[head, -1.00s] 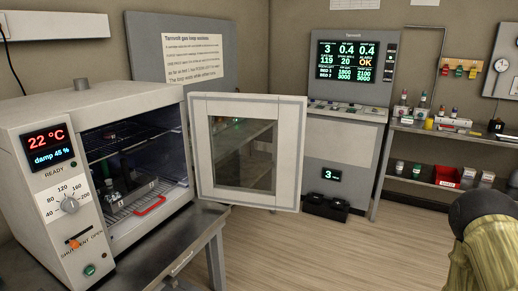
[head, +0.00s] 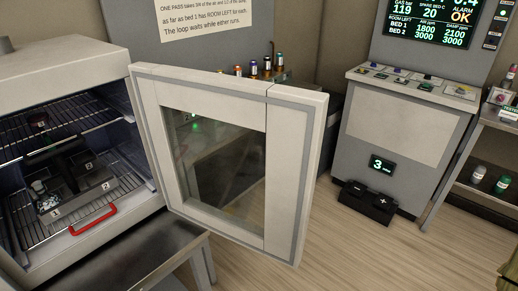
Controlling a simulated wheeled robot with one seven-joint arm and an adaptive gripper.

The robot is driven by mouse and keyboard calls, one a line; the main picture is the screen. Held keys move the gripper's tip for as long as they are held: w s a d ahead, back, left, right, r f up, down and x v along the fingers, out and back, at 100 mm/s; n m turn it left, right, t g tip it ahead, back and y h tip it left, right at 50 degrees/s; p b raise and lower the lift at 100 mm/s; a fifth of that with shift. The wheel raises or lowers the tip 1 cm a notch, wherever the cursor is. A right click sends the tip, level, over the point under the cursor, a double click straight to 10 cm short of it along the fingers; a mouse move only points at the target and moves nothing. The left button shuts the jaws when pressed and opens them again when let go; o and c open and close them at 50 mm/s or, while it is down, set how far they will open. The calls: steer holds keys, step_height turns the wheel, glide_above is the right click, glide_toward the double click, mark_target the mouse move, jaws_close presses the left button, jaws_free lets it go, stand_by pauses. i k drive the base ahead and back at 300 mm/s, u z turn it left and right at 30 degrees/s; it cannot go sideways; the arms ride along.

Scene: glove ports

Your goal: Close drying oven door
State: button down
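The drying oven (head: 70,58) stands at the left of the head view with its front open. Its door (head: 282,180), a white frame around a glass window (head: 215,165), is swung wide open to the right of the oven mouth. Inside, wire racks (head: 110,115) show, and a dark carrier with numbered places (head: 80,190) sits on the lower one. A red handle (head: 92,219) lies at the front of that rack. My gripper is not in view.
A dark metal table (head: 165,258) is under the oven. A control console (head: 405,130) with a screen stands at the right, a black pedal box (head: 368,202) at its foot. Shelves (head: 495,160) are at the far right. The wooden floor between door and console is clear.

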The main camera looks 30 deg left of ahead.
mark_target(293, 119)
steer(key=i, duration=2.1)
steer(key=u, duration=3.9)
steer(key=k, duration=1.05)
steer(key=z, duration=0.5)
